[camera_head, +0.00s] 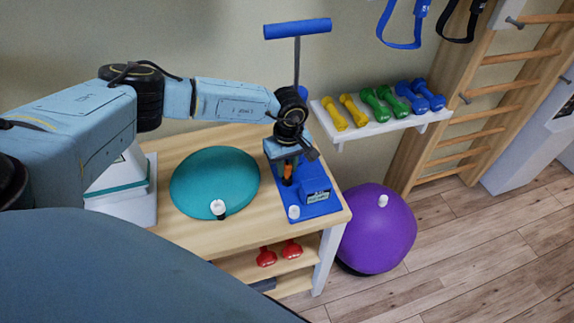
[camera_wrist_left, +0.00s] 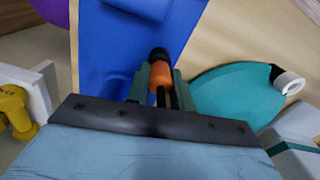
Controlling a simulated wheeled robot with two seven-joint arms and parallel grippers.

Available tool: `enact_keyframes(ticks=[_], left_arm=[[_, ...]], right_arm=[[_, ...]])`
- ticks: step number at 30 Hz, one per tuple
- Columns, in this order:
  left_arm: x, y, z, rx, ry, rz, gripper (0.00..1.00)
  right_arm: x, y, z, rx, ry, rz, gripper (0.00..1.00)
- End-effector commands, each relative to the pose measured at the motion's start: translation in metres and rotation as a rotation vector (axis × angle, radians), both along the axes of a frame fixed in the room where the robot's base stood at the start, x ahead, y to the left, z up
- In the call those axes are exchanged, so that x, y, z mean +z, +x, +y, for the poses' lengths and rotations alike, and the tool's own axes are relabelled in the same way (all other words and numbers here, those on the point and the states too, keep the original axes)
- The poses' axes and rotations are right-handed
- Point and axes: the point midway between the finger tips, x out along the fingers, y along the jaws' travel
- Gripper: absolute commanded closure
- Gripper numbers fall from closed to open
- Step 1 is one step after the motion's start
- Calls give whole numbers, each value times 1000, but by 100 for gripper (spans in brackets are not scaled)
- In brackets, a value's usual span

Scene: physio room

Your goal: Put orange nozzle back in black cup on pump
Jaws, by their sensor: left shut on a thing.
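The orange nozzle (camera_head: 287,171) is between the fingers of my left gripper (camera_head: 288,163), above the blue base of the pump (camera_head: 318,207). In the left wrist view, the nozzle (camera_wrist_left: 161,76) is held between the two greenish fingers of my left gripper (camera_wrist_left: 161,86), which is shut on it. A small black round part (camera_wrist_left: 158,54), which looks like the black cup, shows at the nozzle's far end. I cannot tell whether the nozzle is inside it or just above it. The pump's blue handle (camera_head: 297,29) stands upright behind my wrist. My right gripper is not in view.
A shelf with coloured dumbbells (camera_head: 383,107) is at the back right. A purple ball (camera_head: 377,232) rests right of the table.

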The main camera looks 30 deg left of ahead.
Motion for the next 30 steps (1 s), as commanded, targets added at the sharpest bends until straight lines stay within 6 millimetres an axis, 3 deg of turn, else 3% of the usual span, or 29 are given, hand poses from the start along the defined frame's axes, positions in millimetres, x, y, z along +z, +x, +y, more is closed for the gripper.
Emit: enact_keyframes(ticks=[10, 11, 17, 30], left_arm=[[-6, 0, 0, 0, 0, 0, 97], [-6, 0, 0, 0, 0, 0, 76], [-5, 0, 0, 0, 0, 0, 52], [-5, 0, 0, 0, 0, 0, 51]], right_arm=[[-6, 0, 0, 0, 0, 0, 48], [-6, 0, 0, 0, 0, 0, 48], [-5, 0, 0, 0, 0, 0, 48], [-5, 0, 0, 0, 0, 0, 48]])
